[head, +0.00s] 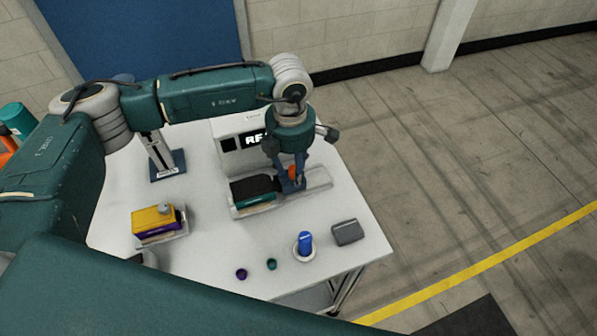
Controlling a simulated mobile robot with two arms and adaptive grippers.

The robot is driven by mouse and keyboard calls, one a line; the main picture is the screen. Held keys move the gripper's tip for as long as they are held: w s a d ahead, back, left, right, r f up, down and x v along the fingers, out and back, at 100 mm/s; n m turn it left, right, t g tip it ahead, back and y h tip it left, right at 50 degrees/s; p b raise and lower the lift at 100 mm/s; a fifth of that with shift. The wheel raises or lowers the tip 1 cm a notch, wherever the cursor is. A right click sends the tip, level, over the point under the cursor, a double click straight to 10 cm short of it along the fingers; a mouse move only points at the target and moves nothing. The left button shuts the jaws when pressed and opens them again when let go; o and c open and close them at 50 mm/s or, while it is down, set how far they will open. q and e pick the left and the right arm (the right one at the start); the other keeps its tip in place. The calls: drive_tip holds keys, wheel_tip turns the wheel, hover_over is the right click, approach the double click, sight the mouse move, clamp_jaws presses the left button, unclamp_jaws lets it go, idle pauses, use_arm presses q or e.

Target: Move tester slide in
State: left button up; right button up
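The tester (229,131) is a pale box with a dark display, partly covered by my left arm, on the white table. Its slide (318,182) is a pale, low track in front of it. A dark and teal block (256,190) sits on the left part of the slide. My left gripper (291,184) points down over the slide, just right of this block. Its fingers are around or beside a small orange-red part (293,172). The fingertips are too small to tell whether they grip it. My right gripper is not in view.
A yellow and purple block (153,220) stands at the table's left. A blue cylinder (305,242), a grey box (347,232) and small purple (241,274) and teal (271,264) round pieces are near the front. A post on a blue base (167,165) stands behind left.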

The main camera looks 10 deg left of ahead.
use_arm(q)
drive_tip(key=shift+s+f, duration=0.5)
drive_tip(key=shift+f, duration=0.05)
drive_tip(key=shift+w+r+p, duration=0.2)
drive_tip(key=shift+r+p, duration=0.15)
drive_tip(key=shift+r, duration=0.2)
drive_tip(key=shift+w+r+p, duration=0.15)
drive_tip(key=shift+r+p, duration=0.15)
drive_tip(key=shift+r, duration=0.2)
wheel_tip(320, 180, up, 3)
drive_tip(key=shift+r+p, duration=0.15)
drive_tip(key=shift+p, duration=0.45)
drive_tip(key=shift+a+r+p, duration=0.1)
drive_tip(key=shift+r+p, duration=0.45)
drive_tip(key=shift+r, duration=0.85)
drive_tip(key=shift+w, duration=0.1)
drive_tip(key=shift+f, duration=0.1)
